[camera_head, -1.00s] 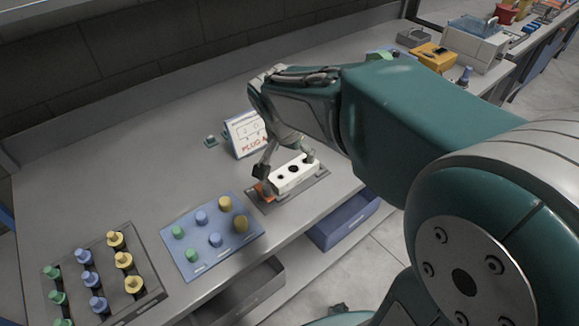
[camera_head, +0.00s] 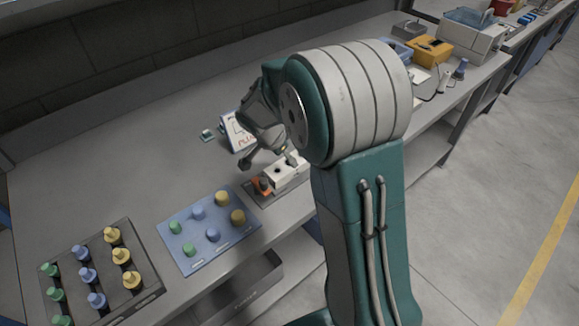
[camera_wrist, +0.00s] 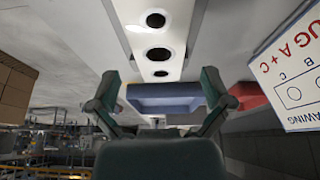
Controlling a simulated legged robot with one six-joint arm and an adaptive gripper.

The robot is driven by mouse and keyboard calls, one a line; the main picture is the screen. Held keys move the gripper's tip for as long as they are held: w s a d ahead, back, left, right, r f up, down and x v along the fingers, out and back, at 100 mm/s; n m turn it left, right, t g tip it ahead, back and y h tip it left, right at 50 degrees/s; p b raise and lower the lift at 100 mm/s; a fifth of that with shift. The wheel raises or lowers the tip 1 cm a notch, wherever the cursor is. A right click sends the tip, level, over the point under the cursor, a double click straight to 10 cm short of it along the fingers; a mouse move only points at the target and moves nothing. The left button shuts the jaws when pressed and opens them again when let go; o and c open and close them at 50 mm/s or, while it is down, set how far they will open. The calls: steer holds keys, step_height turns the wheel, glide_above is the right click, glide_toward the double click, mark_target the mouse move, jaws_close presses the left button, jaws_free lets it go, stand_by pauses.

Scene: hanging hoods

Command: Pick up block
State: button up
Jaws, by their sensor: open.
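The white block (camera_head: 283,175) with dark round holes sits on a dark base plate on the bench, partly hidden by my arm. An orange piece (camera_head: 261,186) is at its left end. My gripper (camera_head: 270,161) is above and just behind the block, with its fingers spread and nothing between them. In the wrist view the white block (camera_wrist: 158,38) lies beyond the fingertips, its row of holes facing the camera. My gripper (camera_wrist: 160,92) is open there, a finger on each side of the block's line.
A blue board (camera_head: 205,246) with coloured pegs and a dark tray (camera_head: 72,290) with more pegs stand to the left. A printed sign (camera_head: 236,134) stands close behind the gripper. An orange box (camera_head: 430,50) is at the far right. The back left bench is clear.

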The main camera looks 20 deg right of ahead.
mark_target(290, 166)
steer(key=x, duration=0.5)
steer(key=c, duration=1.1)
steer(key=shift+r, duration=0.1)
steer(key=shift+c, duration=0.2)
